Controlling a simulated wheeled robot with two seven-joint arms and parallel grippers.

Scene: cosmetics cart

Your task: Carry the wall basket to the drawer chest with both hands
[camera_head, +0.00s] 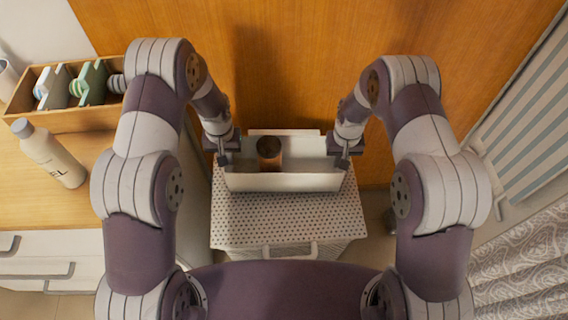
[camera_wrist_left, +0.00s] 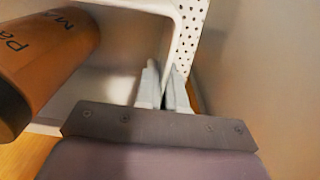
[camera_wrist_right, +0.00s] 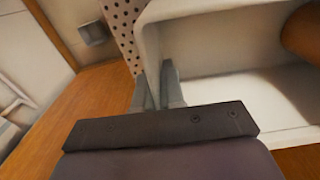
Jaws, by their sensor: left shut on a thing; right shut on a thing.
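The wall basket (camera_head: 285,182) is a long white open bin with a brown cylindrical container (camera_head: 269,152) inside. It is level in the middle of the head view, over the back part of a white chest (camera_head: 290,222) with a dotted top and a front handle. I cannot tell whether it touches that top. My left gripper (camera_head: 224,158) is shut on the basket's left end wall, and my right gripper (camera_head: 344,160) is shut on its right end wall. Both wrist views show the fingers at the white rim. The container also shows in the left wrist view (camera_wrist_left: 45,62), with dark lettering.
A wooden wall (camera_head: 290,60) stands behind the basket. At left, a wooden counter (camera_head: 25,190) holds a white bottle (camera_head: 50,155) and a wooden box (camera_head: 75,118) of striped items; white drawers are below. At right are a striped panel (camera_head: 530,130) and a patterned curtain (camera_head: 525,265).

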